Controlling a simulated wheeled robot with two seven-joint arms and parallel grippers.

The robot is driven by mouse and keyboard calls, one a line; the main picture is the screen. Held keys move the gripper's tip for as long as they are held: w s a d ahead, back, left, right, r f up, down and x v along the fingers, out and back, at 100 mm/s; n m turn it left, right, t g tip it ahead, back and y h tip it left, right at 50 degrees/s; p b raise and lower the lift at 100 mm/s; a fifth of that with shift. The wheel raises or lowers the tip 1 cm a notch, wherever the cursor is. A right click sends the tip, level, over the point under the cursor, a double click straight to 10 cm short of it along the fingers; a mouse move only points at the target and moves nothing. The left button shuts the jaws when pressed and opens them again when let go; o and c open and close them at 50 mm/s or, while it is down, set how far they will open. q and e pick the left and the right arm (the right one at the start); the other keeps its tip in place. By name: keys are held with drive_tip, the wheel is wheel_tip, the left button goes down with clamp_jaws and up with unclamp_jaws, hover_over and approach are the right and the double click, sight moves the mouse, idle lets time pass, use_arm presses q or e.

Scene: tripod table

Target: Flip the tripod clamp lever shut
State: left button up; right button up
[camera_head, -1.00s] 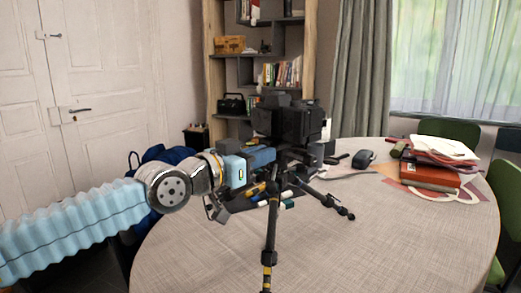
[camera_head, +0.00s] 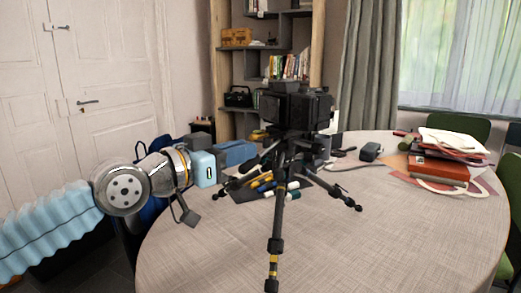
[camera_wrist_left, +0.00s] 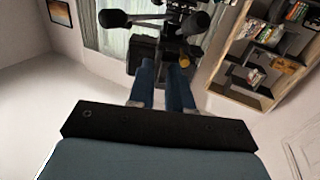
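The black tripod (camera_head: 278,210) stands upright on the round table, with a bulky black camera-like body (camera_head: 297,108) on top. My left gripper (camera_head: 252,151) is just left of the tripod head, with a blue body and blue fingers. In the left wrist view its two fingers (camera_wrist_left: 162,75) are apart with a gap between them, and nothing is seen held. Dark tripod parts (camera_wrist_left: 150,50) lie beyond the fingertips, with a small yellow piece (camera_wrist_left: 184,61) near the right finger. I cannot clearly make out the clamp lever or its position. My right gripper is in neither view.
Several coloured markers (camera_head: 262,184) lie on a dark mat behind the tripod. A dark mouse-like object (camera_head: 370,151) and a stack of books and papers (camera_head: 440,165) are at the right. The table's front (camera_head: 350,245) is clear. A bookshelf (camera_head: 232,70) stands behind.

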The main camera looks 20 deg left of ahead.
use_arm(q)
drive_tip(key=v, duration=0.6)
drive_tip(key=shift+s+b, duration=0.25)
drive_tip(key=shift+b, duration=0.1)
drive_tip(key=shift+a, duration=0.1)
